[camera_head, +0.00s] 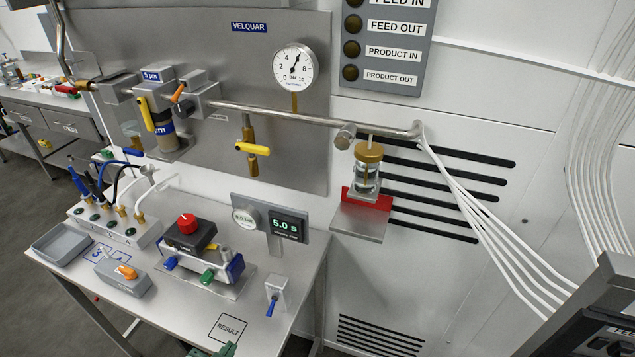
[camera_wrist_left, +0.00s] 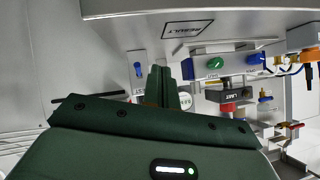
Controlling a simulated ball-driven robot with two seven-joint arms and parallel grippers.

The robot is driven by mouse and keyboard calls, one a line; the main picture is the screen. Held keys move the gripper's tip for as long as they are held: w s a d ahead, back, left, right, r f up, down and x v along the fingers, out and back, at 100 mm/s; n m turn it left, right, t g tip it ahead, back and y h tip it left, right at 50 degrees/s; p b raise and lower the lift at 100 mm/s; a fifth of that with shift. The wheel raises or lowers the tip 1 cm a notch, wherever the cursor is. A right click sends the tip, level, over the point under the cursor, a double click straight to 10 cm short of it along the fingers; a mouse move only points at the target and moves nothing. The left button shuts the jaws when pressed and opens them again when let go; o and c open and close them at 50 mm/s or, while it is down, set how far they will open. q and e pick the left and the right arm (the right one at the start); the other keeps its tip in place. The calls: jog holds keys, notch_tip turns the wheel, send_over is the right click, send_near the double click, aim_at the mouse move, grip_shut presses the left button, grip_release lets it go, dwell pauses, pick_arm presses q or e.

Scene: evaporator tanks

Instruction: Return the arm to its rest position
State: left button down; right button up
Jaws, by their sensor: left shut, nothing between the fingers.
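My left gripper (camera_head: 226,350) is dark green and only its tip shows at the bottom edge of the head view, by the near edge of the steel bench (camera_head: 262,338). In the left wrist view the two fingers of my left gripper (camera_wrist_left: 163,82) stand together, shut and with nothing between them. The marked RESULT square (camera_head: 228,327) lies on the bench just beyond the gripper; it shows in the left wrist view as well (camera_wrist_left: 187,29). My right gripper is in neither view.
On the bench stand a blue-levered switch (camera_head: 276,296), a red-knobbed unit (camera_head: 188,230), a grey tray (camera_head: 62,243) and a 5.0 s display (camera_head: 286,226). A steel panel (camera_head: 230,60) with valves rises behind. White tubes (camera_head: 490,235) run down at right.

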pick_arm(q)
jog(key=s+a+r+m+g+y, duration=0.1)
jog(key=s+a+r+g+y, duration=0.4)
jog(key=s+a+r, duration=0.45)
jog(key=s+d+f+g+h+b, duration=0.1)
jog(key=s+d+f+b, duration=0.15)
jog(key=f, duration=1.35)
jog(key=s+d+f+g+h+b, duration=0.1)
jog(key=s+f, duration=0.2)
jog(key=f, duration=1.3)
jog(key=s+f+n+g+h+b, duration=0.1)
jog(key=s+f+n+g+b, duration=0.1)
jog(key=s+f, duration=1.3)
jog(key=s+n+g, duration=0.1)
jog(key=s, duration=0.2)
jog(key=shift+a, duration=0.35)
